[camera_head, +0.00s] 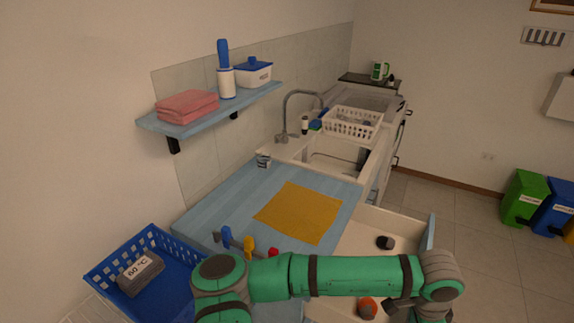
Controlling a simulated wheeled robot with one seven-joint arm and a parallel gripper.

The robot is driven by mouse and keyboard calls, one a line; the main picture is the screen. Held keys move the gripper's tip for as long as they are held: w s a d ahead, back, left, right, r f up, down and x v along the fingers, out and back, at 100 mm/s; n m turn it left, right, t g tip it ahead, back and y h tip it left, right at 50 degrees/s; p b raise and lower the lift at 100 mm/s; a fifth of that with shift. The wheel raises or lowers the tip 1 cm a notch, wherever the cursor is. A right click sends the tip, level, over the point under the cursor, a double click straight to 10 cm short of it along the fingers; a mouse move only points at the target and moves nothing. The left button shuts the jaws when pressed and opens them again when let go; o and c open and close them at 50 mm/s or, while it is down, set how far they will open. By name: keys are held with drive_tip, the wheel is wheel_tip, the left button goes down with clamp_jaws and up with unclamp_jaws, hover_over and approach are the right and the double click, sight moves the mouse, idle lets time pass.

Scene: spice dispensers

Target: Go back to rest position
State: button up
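My green arm reaches across the bottom of the head view, bending down at a grey joint on the right. What looks like part of my gripper (398,306) is dark and low beside that joint, at the bottom edge, over the open drawer (412,227). Its fingers cannot be made out, and I cannot tell whether it holds anything. Behind my arm, small dispensers with blue (227,237), yellow (248,244) and red (273,253) tops stand on the light-blue counter. My arm partly hides them.
A yellow cloth (300,211) lies on the counter. The drawer holds a dark round object (385,242) and an orange one (367,308). A blue basket (165,266) stands lower left. Above are a wall shelf (180,125), and beyond, a sink (340,165) and white rack (352,122).

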drive_tip(key=s+d+r+n+g+h, duration=0.1)
drive_tip(key=s+d+r+h, duration=0.25)
drive_tip(key=d, duration=0.35)
drive_tip(key=s+d+r+h, duration=0.2)
drive_tip(key=d+r+h, duration=0.15)
drive_tip(key=d, duration=0.35)
drive_tip(key=w+d+r+n+t+h, duration=0.2)
drive_tip(key=w+r+n+t+h, duration=0.2)
drive_tip(key=r+n+h, duration=0.35)
drive_tip(key=w+a+f+n+t, duration=0.2)
drive_tip(key=w+a+n+t, duration=0.4)
drive_tip(key=a+n+t, duration=0.3)
drive_tip(key=s+a+f+n+t+y, duration=0.25)
drive_tip(key=a+f+y, duration=0.35)
drive_tip(key=a, duration=0.4)
drive_tip(key=s+a+f+n+t+y, duration=0.25)
drive_tip(key=a+f+y, duration=0.35)
drive_tip(key=a, duration=0.4)
drive_tip(key=s+a+f+m+y, duration=0.1)
drive_tip(key=s+a+f+y, duration=0.1)
drive_tip(key=s+a, duration=0.7)
drive_tip(key=s+a+f+m+g+y, duration=0.1)
drive_tip(key=s+a+f+y, duration=0.1)
drive_tip(key=s+a, duration=0.8)
drive_tip(key=shift+a+f, duration=0.45)
drive_tip(key=shift+f, duration=0.45)
